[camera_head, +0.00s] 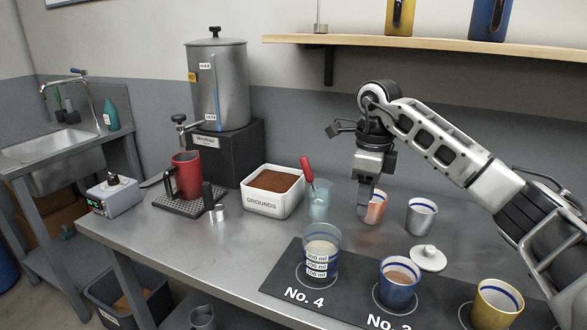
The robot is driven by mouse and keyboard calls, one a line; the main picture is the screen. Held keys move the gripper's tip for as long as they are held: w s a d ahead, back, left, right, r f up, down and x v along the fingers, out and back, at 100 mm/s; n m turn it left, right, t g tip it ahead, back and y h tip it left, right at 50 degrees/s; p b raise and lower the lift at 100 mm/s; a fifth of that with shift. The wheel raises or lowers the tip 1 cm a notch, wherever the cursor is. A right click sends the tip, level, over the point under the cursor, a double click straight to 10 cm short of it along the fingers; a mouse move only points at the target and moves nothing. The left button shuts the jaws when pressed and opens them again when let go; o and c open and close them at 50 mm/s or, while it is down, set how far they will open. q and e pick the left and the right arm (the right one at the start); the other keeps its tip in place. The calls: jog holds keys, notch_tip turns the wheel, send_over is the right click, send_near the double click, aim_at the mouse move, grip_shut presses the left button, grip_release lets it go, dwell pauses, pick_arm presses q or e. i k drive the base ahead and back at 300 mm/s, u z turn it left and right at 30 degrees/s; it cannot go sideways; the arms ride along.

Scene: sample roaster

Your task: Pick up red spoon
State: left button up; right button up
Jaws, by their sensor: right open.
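The red spoon (306,169) stands tilted in a clear glass (320,203), its red handle sticking up above the rim. The glass is on the metal counter, just right of the white grounds box. My right gripper (367,203) is open and points down, to the right of the spoon and apart from it. Its fingers hang in front of an orange-copper cup (376,212) and partly hide it. I cannot tell whether they touch that cup. My left gripper is not in view.
A white box labelled GROUNDS (271,203) holds brown grounds. A silver cup (421,217) and white lid (427,258) stand to the right. A black mat (345,297) with a beaker (321,255), a blue cup (397,284) and a yellow cup (495,304) lies in front.

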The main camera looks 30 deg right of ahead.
aim_at(305, 163)
jog(key=i, duration=0.85)
